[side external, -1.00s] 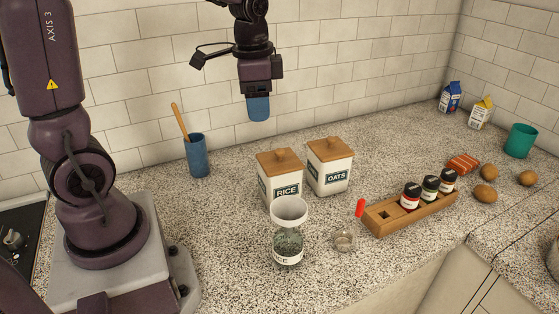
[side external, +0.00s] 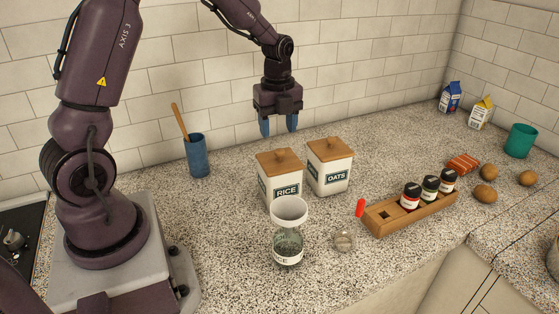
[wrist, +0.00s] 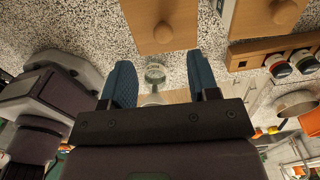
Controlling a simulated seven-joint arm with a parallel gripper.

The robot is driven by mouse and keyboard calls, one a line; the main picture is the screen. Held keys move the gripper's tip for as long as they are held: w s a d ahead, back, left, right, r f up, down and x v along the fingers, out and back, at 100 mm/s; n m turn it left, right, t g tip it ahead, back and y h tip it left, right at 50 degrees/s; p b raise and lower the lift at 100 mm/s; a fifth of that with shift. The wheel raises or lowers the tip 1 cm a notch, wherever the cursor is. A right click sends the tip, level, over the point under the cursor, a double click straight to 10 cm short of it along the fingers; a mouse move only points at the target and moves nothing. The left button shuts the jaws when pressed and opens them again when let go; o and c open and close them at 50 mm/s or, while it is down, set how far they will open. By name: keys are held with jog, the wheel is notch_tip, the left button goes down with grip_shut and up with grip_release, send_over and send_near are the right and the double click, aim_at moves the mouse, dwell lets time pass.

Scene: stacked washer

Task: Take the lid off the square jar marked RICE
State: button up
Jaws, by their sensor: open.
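The square white jar marked RICE (side external: 286,190) stands on the counter with its wooden lid (side external: 280,162) on. The lid has a round knob, which also shows in the wrist view (wrist: 163,33) just beyond my fingertips. My gripper (side external: 279,126) is open and empty, its two blue fingers pointing down above and behind the lid, apart from it. The fingers also show in the wrist view (wrist: 160,78). A matching jar marked OATS (side external: 329,175) stands close on the right with its own wooden lid (side external: 330,149).
A glass jar with a white funnel (side external: 289,210) stands in front of RICE and hides part of it. A blue utensil cup (side external: 198,156) stands at the back left. The counter behind the jars is clear.

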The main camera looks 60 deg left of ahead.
aim_at(280, 150)
jog(key=shift+w+f, duration=0.15)
jog(key=shift+f, duration=1.65)
jog(key=shift+w+f, duration=0.1)
jog(key=shift+f, duration=1.65)
jog(key=c, duration=1)
